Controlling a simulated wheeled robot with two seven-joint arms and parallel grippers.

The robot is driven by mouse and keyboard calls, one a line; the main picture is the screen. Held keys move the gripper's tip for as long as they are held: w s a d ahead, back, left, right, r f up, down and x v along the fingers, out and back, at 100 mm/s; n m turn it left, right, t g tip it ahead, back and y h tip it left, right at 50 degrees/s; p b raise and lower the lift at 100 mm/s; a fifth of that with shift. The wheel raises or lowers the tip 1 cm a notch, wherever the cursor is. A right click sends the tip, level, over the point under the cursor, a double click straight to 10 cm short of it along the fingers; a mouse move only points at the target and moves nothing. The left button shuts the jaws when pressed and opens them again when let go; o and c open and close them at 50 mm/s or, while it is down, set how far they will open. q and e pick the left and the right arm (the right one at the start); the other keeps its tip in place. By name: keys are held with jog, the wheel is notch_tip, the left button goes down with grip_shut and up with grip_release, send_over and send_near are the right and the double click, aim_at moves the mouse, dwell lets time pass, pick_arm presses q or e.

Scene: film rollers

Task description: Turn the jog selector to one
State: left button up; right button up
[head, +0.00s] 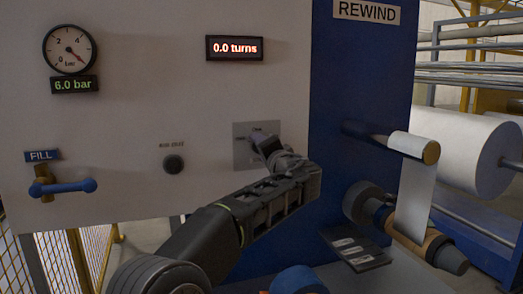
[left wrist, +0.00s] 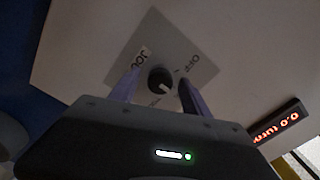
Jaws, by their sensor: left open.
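The jog selector is a small dark round knob (left wrist: 161,80) with a white mark, on a grey plate (left wrist: 152,38) fixed to the pale panel. In the left wrist view the plate carries a JOG label and what looks like an OFF label; another label beside the knob is partly hidden. My left gripper (left wrist: 159,76) is open, with one finger on each side of the knob; I cannot tell whether they touch it. In the head view my left gripper (head: 266,143) covers the knob in front of the plate (head: 243,157). My right gripper is not in view.
A dark push button (head: 173,164) is left of the plate. A blue-handled FILL valve (head: 62,187) and a gauge (head: 69,50) are further left. The display (head: 235,48) above reads 0.0 turns. A blue column (head: 358,110) and rollers (head: 414,148) stand at right.

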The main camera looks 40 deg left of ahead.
pick_arm(q)
jog(key=b+v, duration=0.2)
jog(key=v, duration=0.5)
jog(key=shift+s+d, duration=0.2)
jog(key=shift+d, duration=0.2)
